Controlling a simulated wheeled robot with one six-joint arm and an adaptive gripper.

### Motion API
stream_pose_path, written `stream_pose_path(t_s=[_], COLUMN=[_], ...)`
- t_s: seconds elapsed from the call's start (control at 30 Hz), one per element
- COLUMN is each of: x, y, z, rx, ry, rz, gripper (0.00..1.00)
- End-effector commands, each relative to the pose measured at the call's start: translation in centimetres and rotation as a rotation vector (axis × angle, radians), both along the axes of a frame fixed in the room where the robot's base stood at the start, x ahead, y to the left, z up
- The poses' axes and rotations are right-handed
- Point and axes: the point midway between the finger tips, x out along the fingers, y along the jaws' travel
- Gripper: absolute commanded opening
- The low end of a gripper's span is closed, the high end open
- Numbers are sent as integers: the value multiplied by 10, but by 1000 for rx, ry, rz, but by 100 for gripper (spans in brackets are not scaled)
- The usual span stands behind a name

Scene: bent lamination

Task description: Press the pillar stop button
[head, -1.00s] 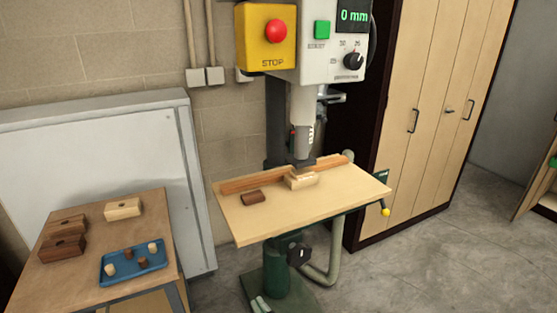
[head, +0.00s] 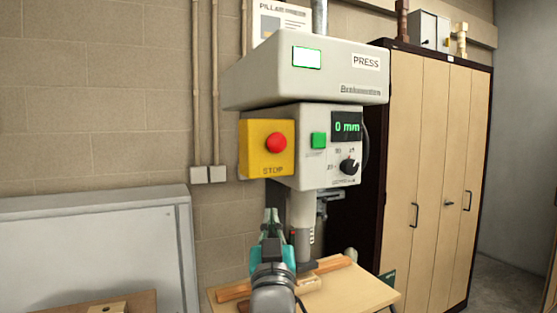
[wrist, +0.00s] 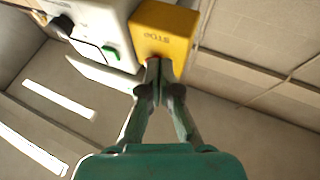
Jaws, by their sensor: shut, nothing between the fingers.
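The red stop button (head: 276,142) sits on a yellow box (head: 250,163) marked STOP, on the left of the pillar machine's head. My gripper (head: 271,214) is shut and empty, pointing up below the yellow box in the head view. In the wrist view the closed fingertips (wrist: 157,64) lie in front of the lower edge of the yellow box (wrist: 178,24), which appears upside down. They hide most of the red button there. I cannot tell whether they touch it.
A green button (head: 319,140), a black knob (head: 349,167) and a display reading 0 mm (head: 346,126) are right of the stop box. The machine's wooden work table (head: 352,290) is below. A tall cabinet (head: 432,170) stands to the right.

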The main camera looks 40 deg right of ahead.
Motion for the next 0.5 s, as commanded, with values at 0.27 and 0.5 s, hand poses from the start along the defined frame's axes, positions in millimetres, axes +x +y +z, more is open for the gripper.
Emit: stream_pose_path(t_s=[0.27,0.5], x=[-32,-51], y=[-28,-38], z=[103,138], rx=[69,105], ry=[-147,-202], rz=[-103,-141], gripper=[0,0])
